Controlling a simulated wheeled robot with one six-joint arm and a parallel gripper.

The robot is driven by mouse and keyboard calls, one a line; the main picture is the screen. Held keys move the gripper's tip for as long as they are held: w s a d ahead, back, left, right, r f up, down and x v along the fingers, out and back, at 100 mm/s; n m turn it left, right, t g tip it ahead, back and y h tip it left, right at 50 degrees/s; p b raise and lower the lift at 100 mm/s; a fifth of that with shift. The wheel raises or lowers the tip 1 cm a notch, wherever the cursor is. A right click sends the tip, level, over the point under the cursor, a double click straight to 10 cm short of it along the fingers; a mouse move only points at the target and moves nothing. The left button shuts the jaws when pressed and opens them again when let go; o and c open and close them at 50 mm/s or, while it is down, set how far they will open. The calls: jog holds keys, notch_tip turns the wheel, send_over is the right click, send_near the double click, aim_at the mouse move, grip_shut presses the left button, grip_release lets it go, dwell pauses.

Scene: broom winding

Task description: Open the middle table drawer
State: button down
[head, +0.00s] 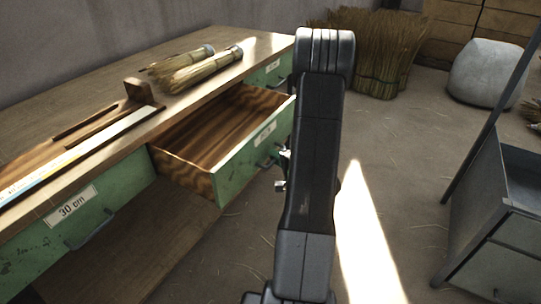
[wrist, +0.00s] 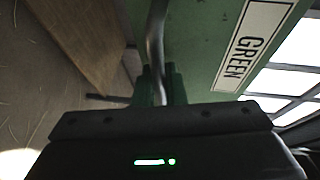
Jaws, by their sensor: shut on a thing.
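The middle table drawer (head: 235,163) is green-fronted with a bare wood inside, and it stands pulled well out of the table, empty as far as I can see. Its front bears a white label, which reads "GREEN" in the wrist view (wrist: 253,45). My gripper (head: 281,168) is at the drawer front, partly hidden behind my arm. In the wrist view my gripper (wrist: 160,86) is shut on the dark drawer handle (wrist: 155,35).
The wooden table (head: 90,108) holds two straw brooms (head: 195,68), a slotted wooden block and a long ruler. The left drawer (head: 75,215), labelled "30 cm", is shut. A grey metal cabinet (head: 490,225) stands at right. Bare floor lies between.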

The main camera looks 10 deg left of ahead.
jog(key=shift+s+d, duration=0.2)
jog(key=shift+d, duration=0.4)
jog(key=c, duration=1.5)
grip_release()
jog(key=p+v, duration=0.2)
jog(key=v, duration=1.2)
jog(key=shift+w+a, duration=0.1)
jog(key=shift+a, duration=0.05)
jog(key=shift+b+x, duration=1)
jog(key=shift+x, duration=5.8)
